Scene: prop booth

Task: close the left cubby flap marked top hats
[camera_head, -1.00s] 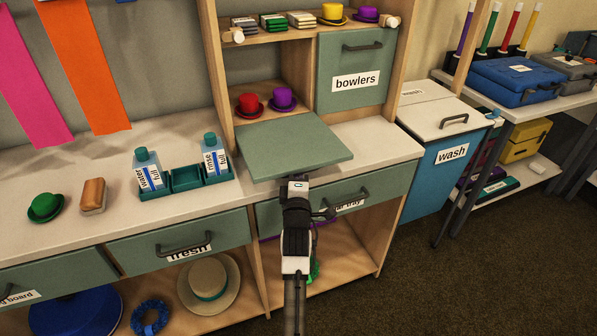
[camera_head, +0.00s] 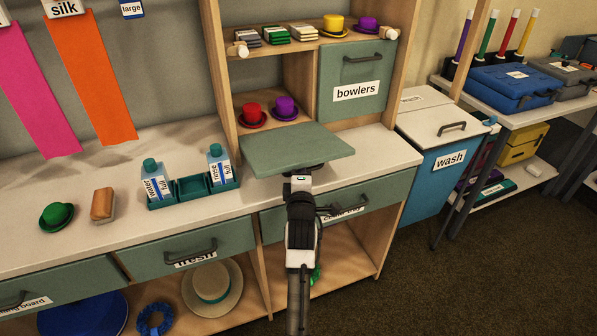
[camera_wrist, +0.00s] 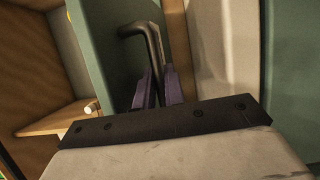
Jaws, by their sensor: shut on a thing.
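The left cubby flap (camera_head: 298,146) is a grey-green panel, hinged at its lower edge. It sticks out from the cubby over the counter, close to level and a little raised at the front. Its label does not show. In the wrist view the flap (camera_wrist: 115,65) fills the upper middle, with its dark bar handle (camera_wrist: 151,45). My gripper (camera_wrist: 158,88) is shut on that handle, its purplish fingers on either side of it. In the head view my gripper (camera_head: 300,172) is at the flap's front edge.
The right flap, marked bowlers (camera_head: 356,82), is shut. A teal caddy (camera_head: 193,188) with bottles stands left of the flap on the counter (camera_head: 120,226). A shelf above holds small hats and stacks. The air above the flap is clear.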

